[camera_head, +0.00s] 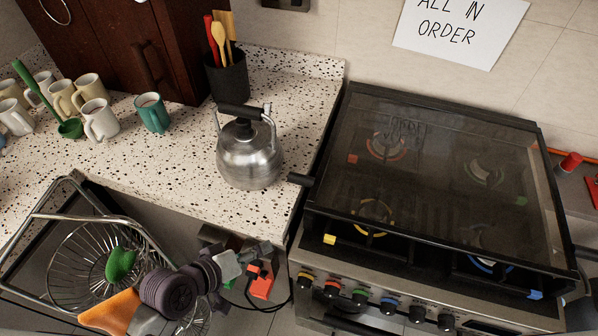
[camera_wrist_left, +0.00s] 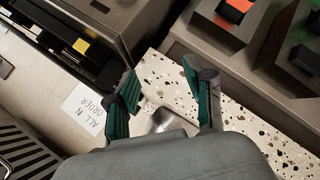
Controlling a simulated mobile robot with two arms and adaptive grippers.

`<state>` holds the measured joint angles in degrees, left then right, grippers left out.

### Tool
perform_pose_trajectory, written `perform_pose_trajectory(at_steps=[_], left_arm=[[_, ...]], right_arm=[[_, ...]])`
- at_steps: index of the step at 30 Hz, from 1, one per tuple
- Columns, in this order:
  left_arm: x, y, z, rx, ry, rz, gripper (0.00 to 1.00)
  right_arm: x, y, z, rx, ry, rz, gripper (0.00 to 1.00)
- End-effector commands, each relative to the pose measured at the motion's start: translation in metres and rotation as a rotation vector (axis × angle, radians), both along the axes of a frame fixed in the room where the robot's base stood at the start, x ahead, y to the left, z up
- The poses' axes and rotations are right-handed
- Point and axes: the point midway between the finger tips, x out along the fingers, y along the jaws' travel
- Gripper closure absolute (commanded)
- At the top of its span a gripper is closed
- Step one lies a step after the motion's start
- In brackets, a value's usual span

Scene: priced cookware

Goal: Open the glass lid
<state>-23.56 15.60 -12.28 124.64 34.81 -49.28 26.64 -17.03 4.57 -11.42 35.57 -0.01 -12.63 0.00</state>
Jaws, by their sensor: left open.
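The glass lid (camera_head: 440,170) is a dark see-through panel in a black frame. It lies flat over the burners of the stove (camera_head: 420,292), so it is closed. A short black bar (camera_head: 302,180) sticks out at its left side. My left gripper (camera_head: 264,256) is low in front of the counter edge, left of the stove front and apart from the lid. In the left wrist view its two fingers (camera_wrist_left: 158,76) are spread with nothing between them; parts of the stove (camera_wrist_left: 85,45) show at upper left. My right gripper is not in view.
A steel kettle (camera_head: 249,155) stands on the speckled counter (camera_head: 180,180), close to the stove's left side. Behind it is a black utensil cup (camera_head: 228,78). Several mugs (camera_head: 100,118) stand at left. A wire basket (camera_head: 75,270) is at lower left. Colored knobs (camera_head: 332,288) line the stove front.

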Motion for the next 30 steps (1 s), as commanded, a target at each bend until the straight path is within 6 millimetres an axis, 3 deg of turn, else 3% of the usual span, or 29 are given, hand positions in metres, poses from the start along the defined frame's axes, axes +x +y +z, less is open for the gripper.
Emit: perform_pose_trajectory(at_steps=[1,3,10,17,30], left_arm=[[0.008,-0.007,0.021,-0.103,-0.013,0.025,0.47],[0.018,-0.016,0.043,-0.26,-0.009,0.073,0.47],[0.052,-0.012,0.071,-0.639,0.049,0.239,0.47],[0.072,-0.017,0.075,-0.726,0.065,0.285,0.47],[0.138,-0.075,0.059,-0.719,0.063,0.282,0.47]], right_arm=[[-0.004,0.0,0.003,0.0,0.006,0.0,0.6],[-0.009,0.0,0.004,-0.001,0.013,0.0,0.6],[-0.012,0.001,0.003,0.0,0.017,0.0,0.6],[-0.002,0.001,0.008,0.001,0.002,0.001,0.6],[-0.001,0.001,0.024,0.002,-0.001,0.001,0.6]])
